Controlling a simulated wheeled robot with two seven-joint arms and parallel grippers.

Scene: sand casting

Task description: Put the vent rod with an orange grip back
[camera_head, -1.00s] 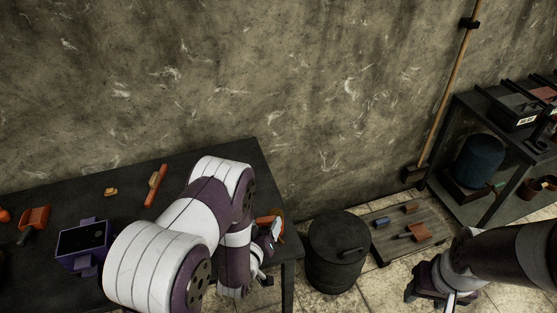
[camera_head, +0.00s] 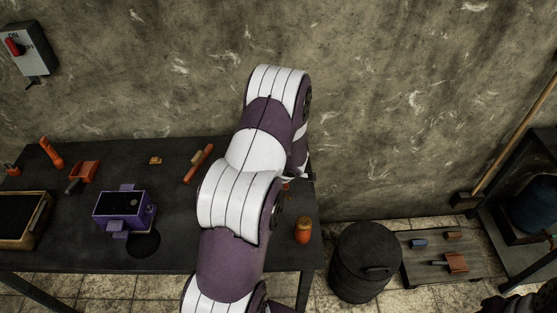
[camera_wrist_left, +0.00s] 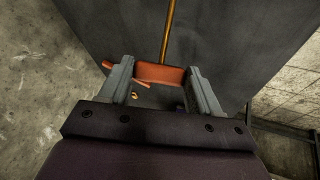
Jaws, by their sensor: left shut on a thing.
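In the left wrist view my left gripper (camera_wrist_left: 160,68) is shut on the orange grip (camera_wrist_left: 158,75) of the vent rod. The thin brass-coloured rod (camera_wrist_left: 168,35) runs from the grip toward the top of the picture, over the dark table top (camera_wrist_left: 225,45). In the head view my left arm covers the right part of the table, and the gripper and most of what it holds are hidden behind it.
On the table (camera_head: 60,240) are a purple box (camera_head: 121,209), an orange brush-like tool (camera_head: 198,163), an orange scoop (camera_head: 84,171), a wooden-framed tray (camera_head: 40,222) and an orange-topped object (camera_head: 303,230) near the right edge. A black bin (camera_head: 364,262) stands right of the table.

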